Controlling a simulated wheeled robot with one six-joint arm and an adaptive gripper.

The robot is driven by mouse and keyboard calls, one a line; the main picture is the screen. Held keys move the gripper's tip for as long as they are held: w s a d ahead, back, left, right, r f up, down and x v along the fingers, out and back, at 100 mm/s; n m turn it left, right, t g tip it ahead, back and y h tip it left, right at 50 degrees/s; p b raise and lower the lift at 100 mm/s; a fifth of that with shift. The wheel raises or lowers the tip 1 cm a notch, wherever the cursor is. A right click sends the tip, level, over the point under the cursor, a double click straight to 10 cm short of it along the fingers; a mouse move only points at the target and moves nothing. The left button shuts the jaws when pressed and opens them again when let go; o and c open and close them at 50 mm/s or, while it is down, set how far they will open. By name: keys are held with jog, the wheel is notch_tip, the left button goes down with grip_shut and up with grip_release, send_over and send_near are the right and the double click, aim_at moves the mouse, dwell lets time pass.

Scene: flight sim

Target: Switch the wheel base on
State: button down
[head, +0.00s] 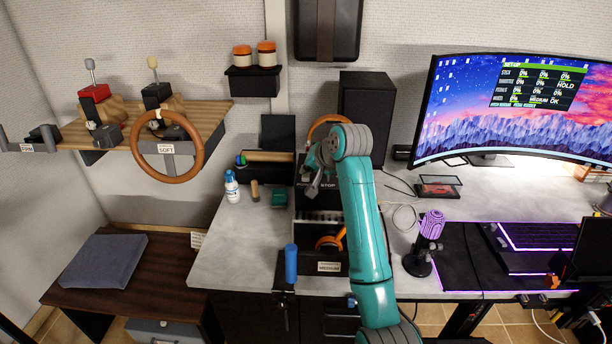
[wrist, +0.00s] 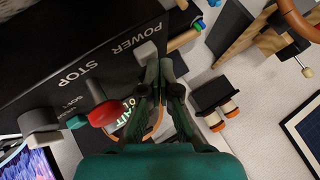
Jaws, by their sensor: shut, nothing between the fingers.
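A light grey power switch (wrist: 145,50) sits beside POWER. A red stop button (wrist: 104,113) sits below STOP, and a grey knob (wrist: 40,122) is at the left. My gripper (wrist: 164,64) is shut and empty, its tips close to the grey switch; I cannot tell whether they touch. In the head view my gripper (head: 314,188) is over the box.
A shelf at the left carries a brown-rimmed wheel (head: 168,178) marked SOFT. A spray bottle (head: 232,188) and a green box (head: 279,197) stand left of the base. A purple microphone (head: 430,228) and the curved monitor (head: 520,105) are to the right. A blue handle (head: 291,262) rises in front.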

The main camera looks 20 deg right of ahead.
jog(key=shift+r, duration=3.05)
